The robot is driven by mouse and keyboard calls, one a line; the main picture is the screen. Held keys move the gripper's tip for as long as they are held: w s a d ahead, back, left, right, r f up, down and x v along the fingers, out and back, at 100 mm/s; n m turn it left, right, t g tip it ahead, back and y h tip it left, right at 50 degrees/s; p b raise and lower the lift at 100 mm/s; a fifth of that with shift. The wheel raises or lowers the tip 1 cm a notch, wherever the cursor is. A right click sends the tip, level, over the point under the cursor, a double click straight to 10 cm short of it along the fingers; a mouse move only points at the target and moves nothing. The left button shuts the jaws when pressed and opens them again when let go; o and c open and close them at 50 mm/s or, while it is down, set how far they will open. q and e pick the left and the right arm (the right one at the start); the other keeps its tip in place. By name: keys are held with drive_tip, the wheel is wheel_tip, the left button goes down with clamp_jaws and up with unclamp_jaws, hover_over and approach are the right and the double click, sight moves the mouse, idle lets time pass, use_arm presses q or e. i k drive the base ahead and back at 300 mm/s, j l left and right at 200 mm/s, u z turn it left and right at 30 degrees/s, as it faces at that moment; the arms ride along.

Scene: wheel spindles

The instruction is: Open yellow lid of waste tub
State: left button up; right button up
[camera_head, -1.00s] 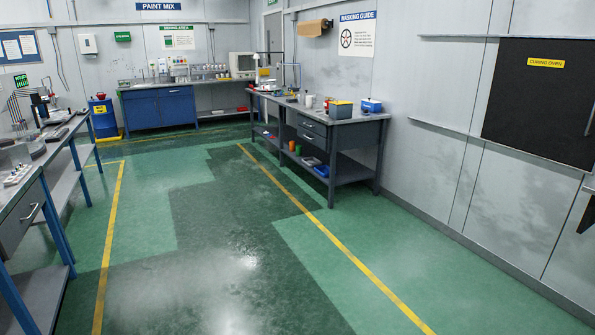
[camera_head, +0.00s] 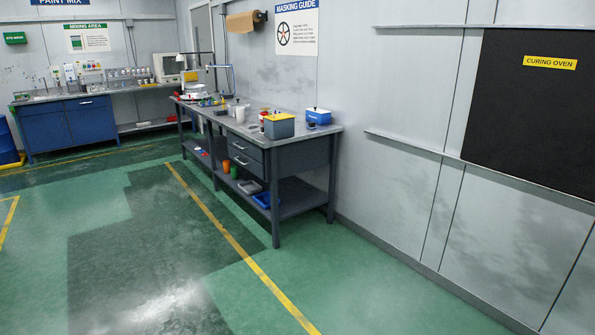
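A small tub with a yellow lid (camera_head: 279,118) and grey body (camera_head: 279,129) stands near the front end of the grey workbench (camera_head: 290,157) by the right wall. The lid looks shut, but the tub is small at this distance. Neither of my grippers shows in the view.
A blue box (camera_head: 318,116) stands just right of the tub, and a white cup (camera_head: 240,115) stands to its left. Blue cabinets (camera_head: 68,127) are at the back left. The curing oven (camera_head: 535,110) is on the right wall. The green floor (camera_head: 330,285) before the bench is clear.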

sight(280, 117)
drive_tip(key=i+l, duration=0.1)
drive_tip(key=i, duration=2.45)
drive_tip(key=j+u, duration=0.05)
drive_tip(key=j, duration=0.05)
